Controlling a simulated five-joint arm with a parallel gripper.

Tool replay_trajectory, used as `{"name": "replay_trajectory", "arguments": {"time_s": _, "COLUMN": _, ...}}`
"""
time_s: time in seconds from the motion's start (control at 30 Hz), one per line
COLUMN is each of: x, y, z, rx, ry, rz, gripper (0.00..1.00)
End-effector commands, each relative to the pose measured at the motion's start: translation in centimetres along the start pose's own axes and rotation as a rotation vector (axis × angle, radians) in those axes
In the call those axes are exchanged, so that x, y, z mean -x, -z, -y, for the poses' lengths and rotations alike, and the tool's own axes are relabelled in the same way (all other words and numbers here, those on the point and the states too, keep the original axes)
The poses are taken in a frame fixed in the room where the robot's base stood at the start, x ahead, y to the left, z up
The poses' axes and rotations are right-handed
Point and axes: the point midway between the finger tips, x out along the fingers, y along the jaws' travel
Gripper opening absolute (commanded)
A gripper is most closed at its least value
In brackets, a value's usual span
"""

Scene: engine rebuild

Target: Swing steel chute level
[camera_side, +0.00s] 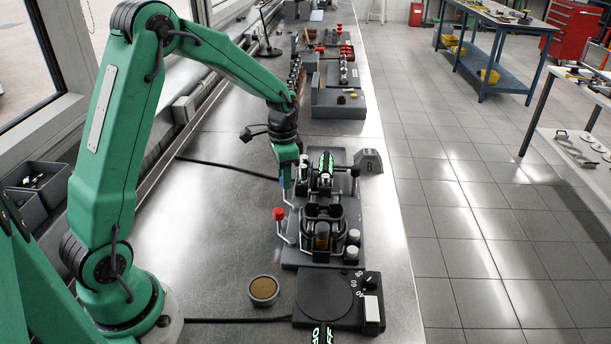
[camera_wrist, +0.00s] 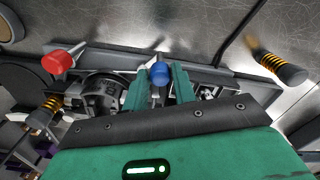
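In the side view the blue knob (camera_side: 287,184) is just below the fingers, on the fixture's left side. A red knob (camera_side: 279,213) on a bent metal lever stands nearer the camera; it also shows in the wrist view (camera_wrist: 58,61). I cannot pick out the steel chute or its tilt for certain.
A round plate on a dial unit (camera_side: 323,297) and a small brown-filled cup (camera_side: 263,289) lie nearer the camera. A grey weight (camera_side: 368,162) stands right of the fixture. A dark cable (camera_side: 225,168) crosses the bench. The steel bench (camera_side: 215,235) left of the fixture is mostly clear.

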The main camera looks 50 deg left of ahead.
Motion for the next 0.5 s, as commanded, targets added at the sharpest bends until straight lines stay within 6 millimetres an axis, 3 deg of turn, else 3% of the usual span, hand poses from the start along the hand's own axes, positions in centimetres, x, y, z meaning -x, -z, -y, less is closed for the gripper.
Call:
{"name": "replay_trajectory", "arguments": {"time_s": 0.03, "x": 0.01, "y": 0.0, "z": 0.0, "rx": 0.0, "ry": 0.0, "rz": 0.0, "gripper": 0.17}}
{"name": "replay_trajectory", "arguments": {"time_s": 0.13, "x": 0.02, "y": 0.0, "z": 0.0, "rx": 0.0, "ry": 0.0, "rz": 0.0, "gripper": 0.0}}
{"name": "replay_trajectory", "arguments": {"time_s": 0.5, "x": 0.03, "y": -0.14, "z": -0.08, "rx": 0.037, "ry": 0.0, "rz": 0.0, "gripper": 0.0}}
